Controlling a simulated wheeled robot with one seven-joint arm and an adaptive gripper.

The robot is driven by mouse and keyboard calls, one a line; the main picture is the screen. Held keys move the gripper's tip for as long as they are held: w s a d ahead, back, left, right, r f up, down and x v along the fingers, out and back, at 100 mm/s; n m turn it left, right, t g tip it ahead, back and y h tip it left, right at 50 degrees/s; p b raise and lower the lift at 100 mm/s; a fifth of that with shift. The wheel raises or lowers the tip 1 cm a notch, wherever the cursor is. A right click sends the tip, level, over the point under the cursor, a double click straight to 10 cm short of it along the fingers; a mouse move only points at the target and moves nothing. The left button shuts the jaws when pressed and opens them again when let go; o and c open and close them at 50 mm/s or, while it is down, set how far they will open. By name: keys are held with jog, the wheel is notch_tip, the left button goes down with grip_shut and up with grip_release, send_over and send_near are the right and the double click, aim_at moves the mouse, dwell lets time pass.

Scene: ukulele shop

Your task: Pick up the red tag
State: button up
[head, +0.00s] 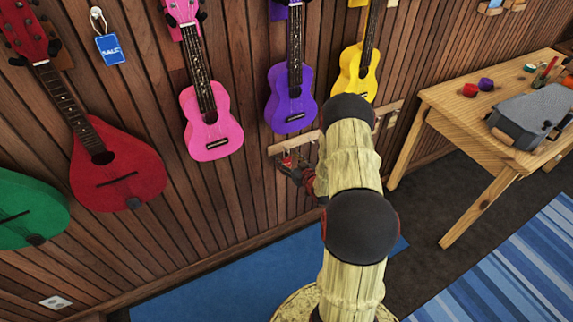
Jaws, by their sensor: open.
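A small red tag (287,161) hangs at the left part of a wooden rail (277,149) low on the plank wall. My gripper (288,171) is at the tag, just below the rail, and its jaws are open. My arm comes up from the bottom of the view and hides most of the wrist and the middle of the rail. The gripper is small here, so I cannot tell whether its fingers touch the tag or stand around it.
Red, pink (212,130), purple and yellow ukuleles hang above and left of the rail. A blue SALE tag (109,49) hangs at upper left. A wooden table (480,122) with a grey case (530,115) stands right. Blue mats lie on the floor.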

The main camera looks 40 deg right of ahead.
jog(key=shift+c, duration=0.7)
jog(key=c, duration=0.7)
jog(key=shift+c, duration=0.3)
